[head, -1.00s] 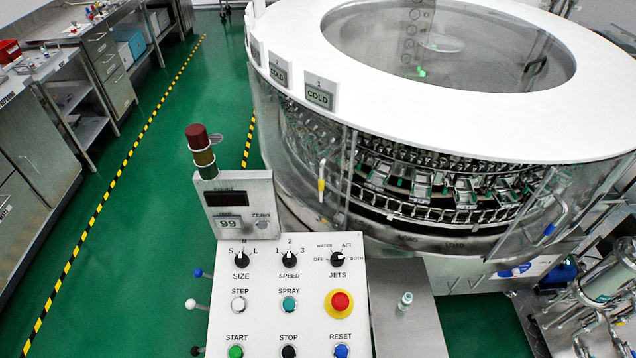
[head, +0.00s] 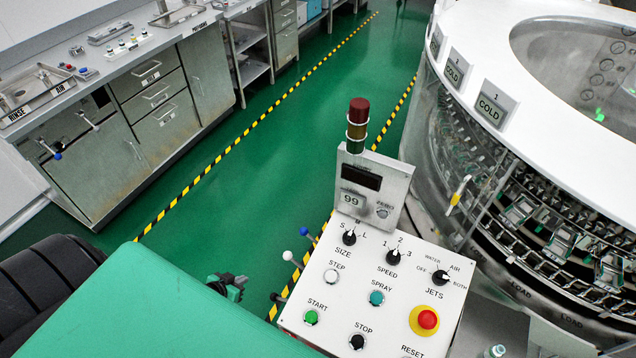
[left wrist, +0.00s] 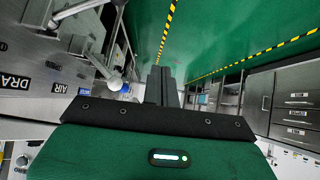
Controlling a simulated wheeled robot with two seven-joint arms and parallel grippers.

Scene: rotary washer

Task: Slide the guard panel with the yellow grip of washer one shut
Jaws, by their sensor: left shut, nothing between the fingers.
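Washer one is the round washer with a white top ring (head: 484,70) on the right in the head view. Its clear guard panel (head: 440,150) carries an upright yellow grip (head: 460,190) near the panel's right edge. To the right of that edge the racks (head: 545,225) show inside the drum. My left gripper (head: 232,286) is low in the head view, left of the control console and well apart from the yellow grip. In the left wrist view its dark fingers (left wrist: 160,86) are together and empty. The yellow grip cannot be made out there. My right gripper is out of view.
The control console (head: 375,285) with knobs, buttons and a red stop button (head: 427,319) stands between my left gripper and the washer. A signal lamp (head: 357,125) rises behind it. Steel cabinets (head: 160,100) line the left. Green floor (head: 280,150) is clear between.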

